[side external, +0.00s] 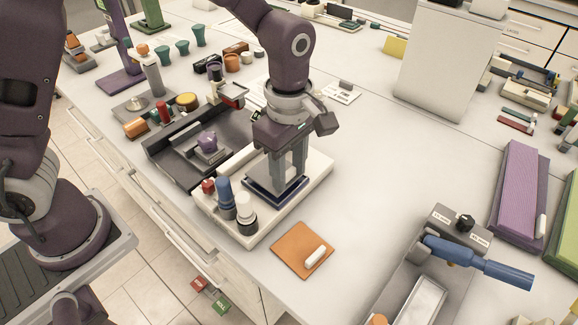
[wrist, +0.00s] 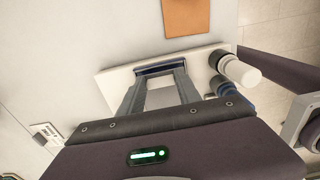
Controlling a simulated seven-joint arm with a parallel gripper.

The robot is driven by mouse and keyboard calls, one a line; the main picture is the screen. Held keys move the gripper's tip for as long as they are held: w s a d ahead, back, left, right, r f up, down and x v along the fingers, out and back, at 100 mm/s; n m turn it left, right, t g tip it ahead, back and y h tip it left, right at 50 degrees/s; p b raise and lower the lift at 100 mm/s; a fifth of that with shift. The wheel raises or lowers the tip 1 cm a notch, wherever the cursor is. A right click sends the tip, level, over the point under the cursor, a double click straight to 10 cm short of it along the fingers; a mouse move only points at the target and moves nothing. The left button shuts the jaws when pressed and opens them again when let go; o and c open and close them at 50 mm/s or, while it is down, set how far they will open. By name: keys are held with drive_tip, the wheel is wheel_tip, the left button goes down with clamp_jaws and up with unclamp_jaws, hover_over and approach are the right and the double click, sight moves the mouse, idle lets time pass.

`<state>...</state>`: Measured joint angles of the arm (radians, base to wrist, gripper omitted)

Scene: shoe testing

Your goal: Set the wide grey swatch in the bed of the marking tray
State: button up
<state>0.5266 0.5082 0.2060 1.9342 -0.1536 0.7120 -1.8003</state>
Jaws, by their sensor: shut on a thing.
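My gripper (side external: 281,186) points straight down over the white marking tray (side external: 318,182). Its fingers also show in the wrist view (wrist: 160,88), set well apart and shut on the wide grey swatch (wrist: 160,97), a pale grey sheet between them. The swatch is low, over or in the dark blue-rimmed bed (side external: 262,197); the bed's far rim shows just beyond the fingertips in the wrist view (wrist: 160,70). The fingers hide much of the swatch in the side view, and I cannot tell whether it touches the bed floor.
A blue bottle (side external: 225,193), a white-and-black bottle (side external: 245,212) and a red knob (side external: 208,186) stand at the tray's near-left end. A dark tray with a purple piece (side external: 208,141) lies to the left. An orange square (side external: 295,250) with a white stick lies in front on clear bench.

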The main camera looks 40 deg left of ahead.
drive_tip(key=shift+f, duration=0.7)
drive_tip(key=w+d+r+m, duration=0.2)
drive_tip(key=shift+w+r+m, duration=0.3)
drive_tip(key=shift+r, duration=0.1)
clamp_jaws()
drive_tip(key=w+r+m, duration=0.1)
drive_tip(key=w+a+r+m, duration=0.1)
drive_tip(key=m, duration=0.1)
drive_tip(key=shift+a+r, duration=0.2)
drive_tip(key=s+a+r+m, duration=0.1)
drive_tip(key=a+r+m, duration=0.2)
drive_tip(key=a+m, duration=1.2)
drive_tip(key=r+n, duration=0.2)
drive_tip(key=n, duration=1.8)
hover_over(289, 175)
drive_tip(key=shift+f, duration=0.25)
wheel_tip(289, 175, down, 10)
drive_tip(key=shift+r, duration=0.25)
